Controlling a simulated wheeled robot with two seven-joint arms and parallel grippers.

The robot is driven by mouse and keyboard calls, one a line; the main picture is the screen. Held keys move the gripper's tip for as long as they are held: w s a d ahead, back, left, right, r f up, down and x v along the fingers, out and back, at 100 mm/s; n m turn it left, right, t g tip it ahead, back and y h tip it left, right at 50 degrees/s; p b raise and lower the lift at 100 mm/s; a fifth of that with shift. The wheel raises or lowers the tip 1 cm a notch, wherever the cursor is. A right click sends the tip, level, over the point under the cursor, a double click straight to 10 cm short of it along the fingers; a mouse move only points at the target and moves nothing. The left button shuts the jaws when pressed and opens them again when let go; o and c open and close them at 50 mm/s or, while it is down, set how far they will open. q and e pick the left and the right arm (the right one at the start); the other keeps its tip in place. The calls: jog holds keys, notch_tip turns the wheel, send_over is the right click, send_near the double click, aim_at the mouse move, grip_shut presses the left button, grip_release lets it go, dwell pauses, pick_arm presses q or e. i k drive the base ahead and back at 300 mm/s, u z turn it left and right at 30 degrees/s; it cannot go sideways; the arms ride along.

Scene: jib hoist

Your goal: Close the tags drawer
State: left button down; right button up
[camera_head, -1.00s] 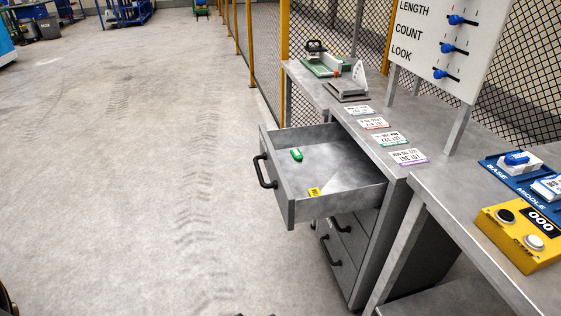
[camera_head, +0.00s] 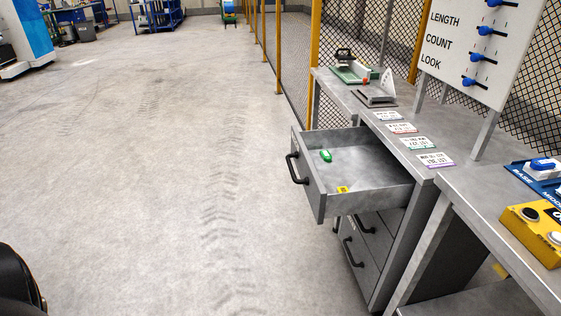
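The grey top drawer (camera_head: 314,185) of the bench cabinet stands pulled out to the left. Its black bar handle (camera_head: 295,169) is on the front panel. Inside lie a green tag (camera_head: 326,155) and a small yellow tag (camera_head: 342,189). Whether this is the tags drawer cannot be read from a label. Neither of my grippers is in view. A dark rounded shape, perhaps part of me, shows at the lower left edge.
Two lower drawers (camera_head: 366,247) look shut. Printed cards (camera_head: 435,160) lie on the grey bench top (camera_head: 460,185). A yellow button box (camera_head: 540,232) and a white slider board (camera_head: 478,50) stand at right. The floor (camera_head: 160,190) left of the drawer is clear.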

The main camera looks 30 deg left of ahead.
aim_at(374, 180)
jog(key=k, duration=0.25)
jog(key=u, duration=1.7)
jog(key=i, duration=1.1)
jog(key=z, duration=1.75)
